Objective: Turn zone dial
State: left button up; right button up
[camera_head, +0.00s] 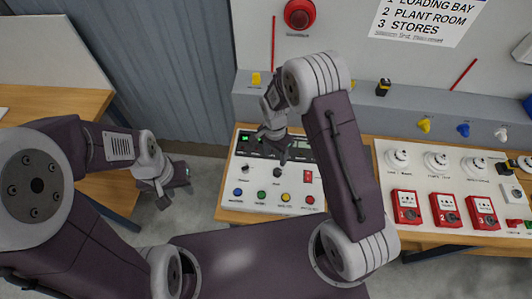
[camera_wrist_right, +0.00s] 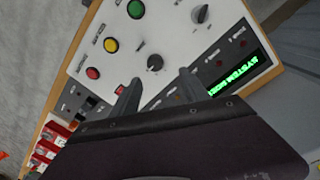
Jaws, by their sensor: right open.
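A white and grey control panel (camera_head: 228,203) stands on the wooden table. It carries two black dials, a left one (camera_head: 245,167) and a middle one (camera_head: 277,172); their labels are too small to read, so I cannot tell which is the zone dial. My right gripper (camera_head: 272,148) is open above the panel. In the right wrist view, the middle dial (camera_wrist_right: 155,63) lies just beyond and between the open fingertips (camera_wrist_right: 157,85), apparently untouched. The other dial (camera_wrist_right: 200,14) is further up there. My left gripper (camera_head: 176,196) looks open and empty, left of the panel.
Blue (camera_head: 237,191), green (camera_head: 261,194), yellow (camera_head: 285,197) and red (camera_head: 309,200) buttons line the panel's front. A green-lit display (camera_wrist_right: 238,72) is near the right finger. Red call points (camera_head: 445,209) and white detectors (camera_head: 436,160) fill the board to the right.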

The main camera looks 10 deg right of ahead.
aim_at(277, 171)
jog(key=shift+s+d+f, duration=0.1)
jog(key=shift+s+d, duration=0.15)
jog(key=shift+s, duration=0.75)
jog(key=f+p, duration=0.1)
jog(key=f, duration=0.1)
jog(key=f+p, duration=0.1)
jog(key=f, duration=0.4)
jog(key=shift+w+f+p, duration=0.3)
jog(key=shift+w+p, duration=0.1)
jog(key=shift+s+d+f, duration=0.15)
jog(key=shift+s+f, duration=0.1)
jog(key=shift+f, duration=0.1)
jog(key=shift+w, duration=0.15)
jog(key=c, duration=0.3)
pick_arm(q)
jog(key=r, duration=0.2)
jog(key=s+r, duration=0.1)
jog(key=shift+d+r, duration=0.25)
jog(key=shift+r, duration=0.1)
pick_arm(e)
grip_shut()
